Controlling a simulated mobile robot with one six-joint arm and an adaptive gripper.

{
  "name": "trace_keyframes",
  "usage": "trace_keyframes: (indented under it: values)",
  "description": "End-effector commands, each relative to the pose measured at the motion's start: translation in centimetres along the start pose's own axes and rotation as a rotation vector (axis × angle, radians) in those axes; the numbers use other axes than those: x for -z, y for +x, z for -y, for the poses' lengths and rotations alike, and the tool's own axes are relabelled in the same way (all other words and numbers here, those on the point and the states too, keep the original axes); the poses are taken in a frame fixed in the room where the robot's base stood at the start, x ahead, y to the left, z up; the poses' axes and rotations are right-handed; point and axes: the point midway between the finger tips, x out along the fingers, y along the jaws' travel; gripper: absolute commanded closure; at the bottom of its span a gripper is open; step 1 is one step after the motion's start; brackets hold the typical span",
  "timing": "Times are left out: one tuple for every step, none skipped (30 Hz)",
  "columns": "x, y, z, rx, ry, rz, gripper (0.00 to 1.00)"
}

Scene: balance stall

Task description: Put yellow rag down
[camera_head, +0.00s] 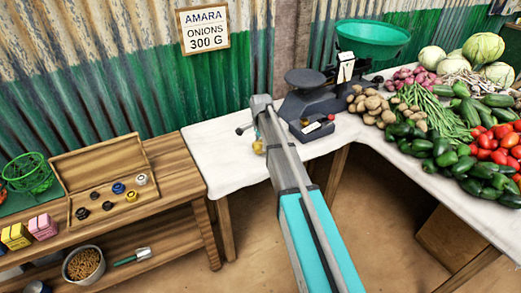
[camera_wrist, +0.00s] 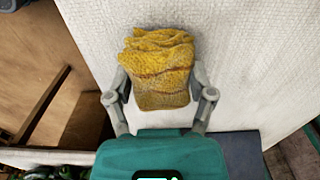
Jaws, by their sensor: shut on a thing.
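The yellow rag (camera_wrist: 158,66) is a crumpled, stained cloth held between the two fingers of my gripper (camera_wrist: 160,92) in the wrist view. In the head view only a small bit of the rag (camera_head: 259,147) shows, beside the end of my arm, and my gripper is mostly hidden behind the arm. The white-topped table (camera_head: 215,165) lies beneath them, and white cloth fills much of the wrist view behind the rag. I cannot tell whether the rag touches the cloth.
A dark balance scale (camera_head: 312,98) with a green pan (camera_head: 372,38) stands right of my arm. Potatoes (camera_head: 368,104) and other vegetables crowd the right side. A wooden weight box (camera_head: 108,175) sits on the bench at left. The table's left part is clear.

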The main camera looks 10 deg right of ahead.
Motion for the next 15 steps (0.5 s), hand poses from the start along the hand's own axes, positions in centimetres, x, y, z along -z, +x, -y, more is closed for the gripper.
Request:
trace_keyframes:
  values:
    - [0.0,0.74,-0.01,0.0,0.0,0.0,0.75]
    - [0.01,0.87,-0.01,0.0,0.0,0.0,0.75]
    - [0.01,1.01,-0.01,0.0,0.0,0.0,0.75]
    - [0.01,1.08,-0.01,0.0,0.0,0.0,0.75]
    - [0.01,1.13,-0.01,0.0,0.0,0.0,0.75]
    - [0.01,1.15,-0.01,0.0,0.0,0.0,0.75]
    - [0.01,1.15,-0.01,0.0,0.0,0.0,0.75]
    - [0.01,1.14,-0.01,0.0,0.0,0.0,0.75]
    - [0.01,1.11,-0.01,0.0,0.0,0.0,0.75]
    - [0.02,1.09,-0.01,0.0,0.0,0.0,0.75]
    - [0.02,1.07,-0.01,0.0,0.0,0.0,0.75]
    - [0.01,1.06,-0.01,0.0,0.0,0.0,0.75]
    - [0.01,1.06,-0.01,0.0,0.0,0.0,0.75]
    - [0.02,1.06,-0.01,0.0,0.0,0.0,0.75]
    - [0.02,1.07,-0.01,0.0,0.0,0.0,0.75]
